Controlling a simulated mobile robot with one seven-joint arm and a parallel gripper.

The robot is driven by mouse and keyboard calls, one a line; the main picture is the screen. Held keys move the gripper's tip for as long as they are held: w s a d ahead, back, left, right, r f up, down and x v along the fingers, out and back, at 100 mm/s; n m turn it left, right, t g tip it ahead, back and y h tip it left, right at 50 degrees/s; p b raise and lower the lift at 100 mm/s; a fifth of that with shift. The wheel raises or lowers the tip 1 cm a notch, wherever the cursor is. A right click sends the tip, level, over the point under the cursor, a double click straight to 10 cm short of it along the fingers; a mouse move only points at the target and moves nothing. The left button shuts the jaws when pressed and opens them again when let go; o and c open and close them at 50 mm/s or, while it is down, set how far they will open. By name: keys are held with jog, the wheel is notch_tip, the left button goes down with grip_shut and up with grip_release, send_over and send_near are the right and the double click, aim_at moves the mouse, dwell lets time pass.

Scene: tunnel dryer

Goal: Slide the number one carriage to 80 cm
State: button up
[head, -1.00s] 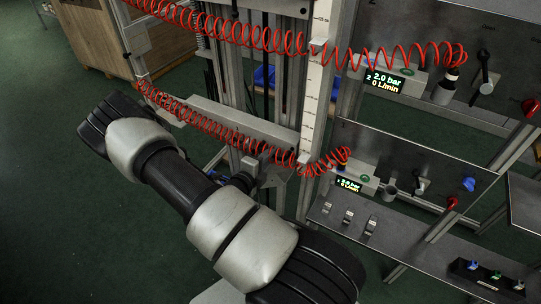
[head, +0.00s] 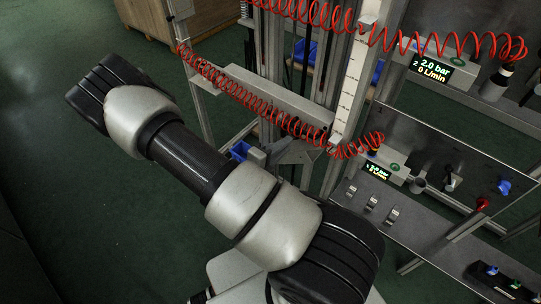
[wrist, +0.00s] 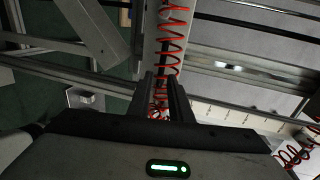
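Two carriages sit on an upright rig, each with a red coiled hose. The lower carriage's grey beam (head: 272,95) slants across the rig, with the lower hose (head: 225,88) running along it. This hose leads to the panel marked 1, so it seems to be the number one carriage. A white scale strip (head: 352,88) stands to its right; its figures are too small to read. My gripper (wrist: 163,85) shows in the wrist view with its dark fingers apart and a red coil visible between or behind them. I cannot tell whether they touch anything. My arm hides the gripper in the head view.
Panels with an upper display (head: 431,68) reading 2.0 bar, 0 L/min and a lower display (head: 378,172) stand at right. Several small switches (head: 372,205) line the lower shelf. A wooden crate (head: 155,18) is at the back. The green floor at left is clear.

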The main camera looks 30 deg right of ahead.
jog(key=v, duration=0.6)
jog(key=shift+s+a, duration=0.2)
jog(key=shift+a, duration=0.1)
jog(key=shift+r, duration=0.1)
